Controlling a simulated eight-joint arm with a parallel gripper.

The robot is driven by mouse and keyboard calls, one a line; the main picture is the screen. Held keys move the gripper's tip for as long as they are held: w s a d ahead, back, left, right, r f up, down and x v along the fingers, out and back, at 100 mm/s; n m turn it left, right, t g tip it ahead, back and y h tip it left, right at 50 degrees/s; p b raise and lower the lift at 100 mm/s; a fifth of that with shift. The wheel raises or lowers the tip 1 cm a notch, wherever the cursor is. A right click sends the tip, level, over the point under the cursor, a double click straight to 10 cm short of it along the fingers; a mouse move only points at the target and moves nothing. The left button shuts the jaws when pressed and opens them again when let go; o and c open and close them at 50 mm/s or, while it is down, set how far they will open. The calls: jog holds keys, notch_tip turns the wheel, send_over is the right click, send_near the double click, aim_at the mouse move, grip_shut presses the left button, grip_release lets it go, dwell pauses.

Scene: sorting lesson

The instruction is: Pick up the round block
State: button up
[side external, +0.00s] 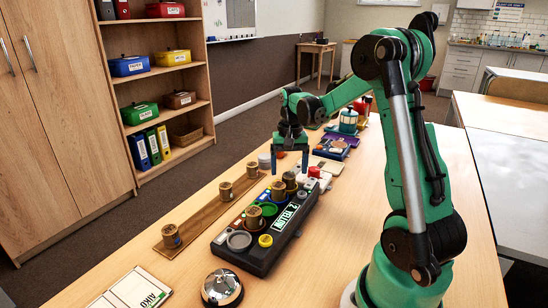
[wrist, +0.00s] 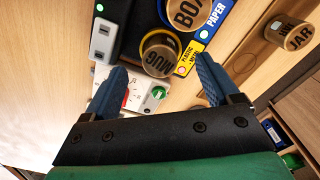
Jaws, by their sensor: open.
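Several brown round blocks with dark words on top are in view. In the side view a round block (side external: 290,181) is just below my gripper (side external: 291,166). My gripper (wrist: 161,72) points down, with its two blue fingers apart and nothing held. I cannot tell whether the fingertips reach down around the block. A second block, marked BO and then cut off (wrist: 185,12), stands beside the PAPER label. More blocks stand on the unit (side external: 253,217), (side external: 278,191).
The dark unit (side external: 264,257) has coloured rings and labels. A wooden strip (side external: 203,214) to its left holds several round blocks, one marked JAR (wrist: 293,34). A bell (side external: 222,287) and a card (side external: 132,290) lie in front. Bare table lies right of the unit.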

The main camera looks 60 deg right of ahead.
aim_at(289, 175)
jog(key=shift+f, duration=1.4)
grip_shut()
jog(key=shift+r, duration=0.1)
notch_tip(289, 175, up, 20)
